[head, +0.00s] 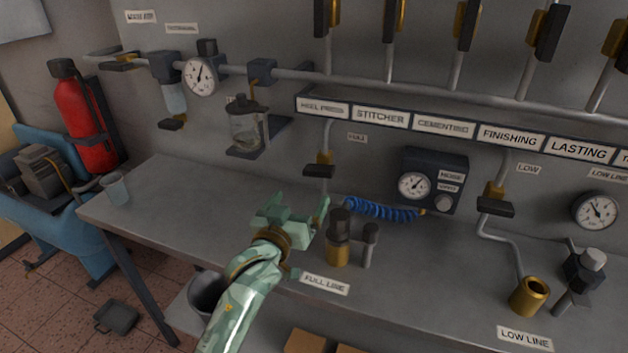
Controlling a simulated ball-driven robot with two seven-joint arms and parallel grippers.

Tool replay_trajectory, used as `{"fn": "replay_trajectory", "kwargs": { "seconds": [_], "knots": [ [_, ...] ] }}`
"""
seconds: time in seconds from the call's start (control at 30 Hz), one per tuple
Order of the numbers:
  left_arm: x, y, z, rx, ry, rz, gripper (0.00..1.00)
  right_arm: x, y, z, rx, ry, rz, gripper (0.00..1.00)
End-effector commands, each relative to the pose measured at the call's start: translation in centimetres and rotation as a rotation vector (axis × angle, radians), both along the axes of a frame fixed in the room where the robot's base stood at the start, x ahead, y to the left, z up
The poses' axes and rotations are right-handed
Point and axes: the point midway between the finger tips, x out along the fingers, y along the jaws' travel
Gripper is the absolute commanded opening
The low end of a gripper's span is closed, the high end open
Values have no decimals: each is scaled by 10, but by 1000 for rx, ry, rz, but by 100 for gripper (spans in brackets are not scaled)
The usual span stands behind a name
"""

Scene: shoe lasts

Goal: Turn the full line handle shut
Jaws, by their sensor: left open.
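The valve by the FULL label has a brass body (324,157) on a vertical pipe, with a short black handle (318,171) below it. The handle looks roughly level, across the pipe; its exact angle is hard to tell. My left gripper (297,210), pale green, is open and empty over the bench, below the handle and apart from it. A FULL LINE plate (325,285) is on the bench's front edge. A brass and black fitting (338,238) stands just right of the gripper. My right gripper is not in view.
A blue coiled hose (382,209) runs to a gauge box (433,181). A similar LOW valve handle (495,207) is farther right. A glass jar (247,128) hangs on the wall. A cup (115,188) stands at the bench's left end; the bench between is clear.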

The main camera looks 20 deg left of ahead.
Motion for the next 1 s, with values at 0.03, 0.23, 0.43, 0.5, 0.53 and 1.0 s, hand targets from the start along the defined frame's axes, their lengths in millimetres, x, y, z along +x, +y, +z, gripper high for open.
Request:
{"fn": "replay_trajectory", "kwargs": {
  "seconds": [0.03,0.23,0.43,0.5,0.53,1.0],
  "knots": [
    [15,-1,-4,1,0,-1,90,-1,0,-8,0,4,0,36],
    [64,-2,-6,4,3,0,90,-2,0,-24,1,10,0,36],
    [96,-3,-4,4,3,0,90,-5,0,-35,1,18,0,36],
    [103,-4,-4,4,3,0,90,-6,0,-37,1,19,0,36],
    [104,-4,-3,4,3,0,90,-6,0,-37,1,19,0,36],
    [108,-4,-1,4,2,0,51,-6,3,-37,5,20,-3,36]
  ]
}}
